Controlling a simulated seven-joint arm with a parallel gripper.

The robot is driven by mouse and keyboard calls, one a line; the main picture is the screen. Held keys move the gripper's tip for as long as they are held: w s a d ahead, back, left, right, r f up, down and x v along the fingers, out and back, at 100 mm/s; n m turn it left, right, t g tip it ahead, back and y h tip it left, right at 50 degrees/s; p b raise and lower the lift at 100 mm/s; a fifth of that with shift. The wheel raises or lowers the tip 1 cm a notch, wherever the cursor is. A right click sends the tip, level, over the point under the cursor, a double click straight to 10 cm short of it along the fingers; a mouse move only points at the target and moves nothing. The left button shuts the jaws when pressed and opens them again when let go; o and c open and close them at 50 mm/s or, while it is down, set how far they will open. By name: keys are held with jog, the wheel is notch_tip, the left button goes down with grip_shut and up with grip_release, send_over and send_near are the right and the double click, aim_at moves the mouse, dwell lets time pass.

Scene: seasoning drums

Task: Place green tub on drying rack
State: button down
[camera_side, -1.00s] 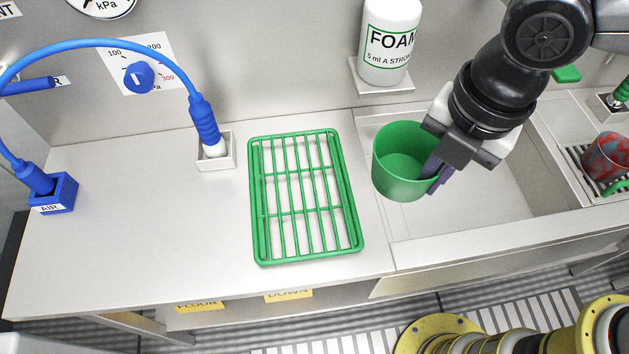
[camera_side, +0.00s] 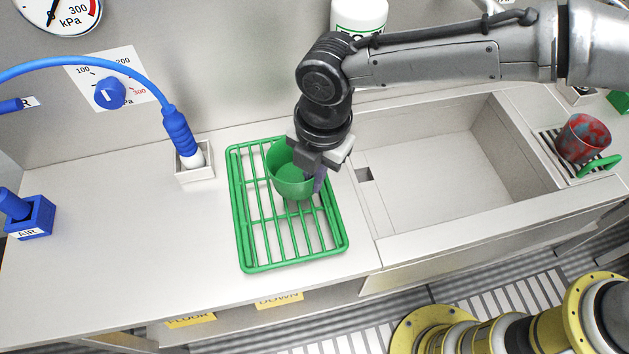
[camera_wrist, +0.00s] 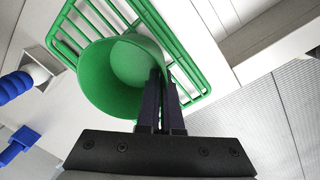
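The green tub (camera_side: 291,181) is upright, mouth up, over the upper right part of the green drying rack (camera_side: 246,250). I cannot tell whether its base touches the bars. My gripper (camera_side: 318,178) is shut on the tub's right wall, one finger inside and one outside. In the wrist view the tub (camera_wrist: 108,82) shows its open, empty inside, with the gripper's dark fingers (camera_wrist: 160,95) pinching its rim. The rack (camera_wrist: 190,72) shows behind the tub there, and the tub hides part of it.
A sink basin (camera_side: 430,180) lies right of the rack. A blue hose nozzle (camera_side: 180,135) stands in a white holder (camera_side: 194,172) at the rack's left. A white foam bottle (camera_side: 357,14) is at the back wall. A red-and-grey cup (camera_side: 582,138) sits far right.

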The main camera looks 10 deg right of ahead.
jog(key=shift+f, duration=1.15)
jog(key=shift+f, duration=0.1)
jog(key=c, duration=1.1)
grip_release()
jog(key=shift+s+d+r, duration=0.1)
jog(key=shift+d+r, duration=0.05)
jog(key=shift+r, duration=1.9)
jog(key=shift+s+d+r, duration=0.1)
jog(key=shift+s+r, duration=0.05)
jog(key=shift+r, duration=1.85)
jog(key=shift+s+d+r, duration=0.1)
jog(key=shift+d+r, duration=0.05)
jog(key=shift+r, duration=1.9)
jog(key=shift+d+r, duration=0.1)
